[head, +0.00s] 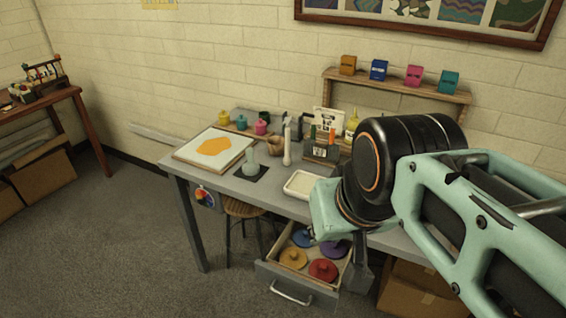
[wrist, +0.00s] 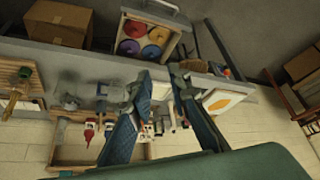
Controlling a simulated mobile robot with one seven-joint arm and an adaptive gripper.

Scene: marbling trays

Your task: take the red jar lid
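The red jar lid (head: 323,270) lies in the open drawer (head: 322,291) under the table, at the drawer's front right in the head view. It is round with a small knob. It also shows in the wrist view (wrist: 134,28), toward the drawer's handle end. An orange lid (head: 293,258), a blue lid (head: 302,238) and a purple lid (head: 334,248) share the drawer, the purple one partly covered. My gripper (wrist: 160,78) is open, its two fingers apart with nothing seen held between them. It is above the table's front side, apart from the red lid.
The table (head: 258,186) carries a framed orange sheet (head: 214,147), a white tray (head: 299,184), bottles and pots. A stool (head: 243,209) stands under it, left of the drawer. Cardboard boxes (head: 412,290) are at lower right.

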